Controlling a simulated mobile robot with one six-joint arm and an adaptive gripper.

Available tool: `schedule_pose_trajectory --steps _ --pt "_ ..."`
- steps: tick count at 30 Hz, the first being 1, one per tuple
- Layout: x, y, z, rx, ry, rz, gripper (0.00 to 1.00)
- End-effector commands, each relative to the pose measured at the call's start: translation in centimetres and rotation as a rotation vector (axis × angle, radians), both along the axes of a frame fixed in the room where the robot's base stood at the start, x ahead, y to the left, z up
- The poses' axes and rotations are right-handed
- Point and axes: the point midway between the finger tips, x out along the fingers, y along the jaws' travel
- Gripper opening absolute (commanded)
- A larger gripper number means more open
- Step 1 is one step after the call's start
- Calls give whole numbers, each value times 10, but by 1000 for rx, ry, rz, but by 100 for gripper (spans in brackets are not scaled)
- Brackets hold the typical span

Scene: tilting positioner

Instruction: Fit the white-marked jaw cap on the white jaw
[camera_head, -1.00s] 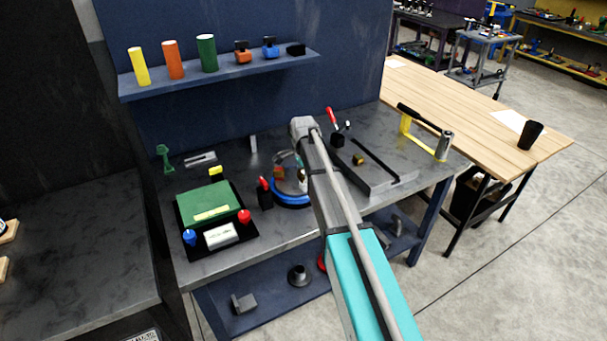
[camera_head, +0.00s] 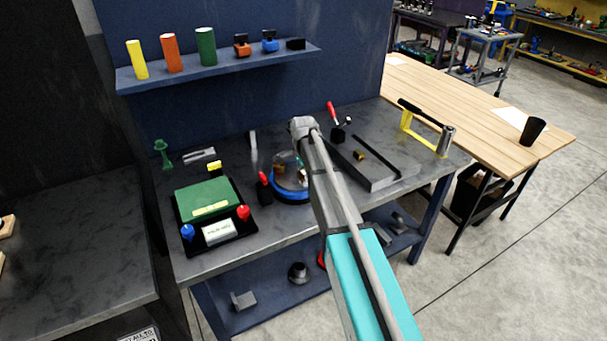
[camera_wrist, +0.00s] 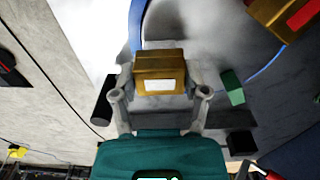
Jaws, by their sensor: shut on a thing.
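My gripper (camera_wrist: 161,98) is shut on a brass-coloured jaw cap (camera_wrist: 146,68) with a white mark on its near face. The cap sits between the two grey fingers, over the pale disc of the positioner (camera_wrist: 215,35), which has a blue rim. In the head view the positioner (camera_head: 291,197) is a round blue-edged unit on the bench, partly behind my arm. A brass block with a red mark (camera_wrist: 270,12) stands at the upper right of the wrist view. I cannot make out the white jaw. Whether the cap touches anything beneath is hidden.
A green block (camera_wrist: 232,87) lies right of the fingers. Left of the positioner stand a red-topped black piece (camera_head: 264,187) and a black tray (camera_head: 245,228) with a green box. A grey slotted plate (camera_head: 375,172) lies to the right. A shelf (camera_head: 220,70) runs behind.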

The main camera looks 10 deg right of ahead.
Motion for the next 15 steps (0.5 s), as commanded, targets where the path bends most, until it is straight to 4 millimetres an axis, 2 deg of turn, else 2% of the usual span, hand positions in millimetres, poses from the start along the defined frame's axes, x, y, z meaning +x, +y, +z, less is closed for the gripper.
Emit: schedule_pose_trajectory --steps 14,15 --pt "0 0 -4 0 0 0 6" --pt "0 0 -4 0 0 0 66"
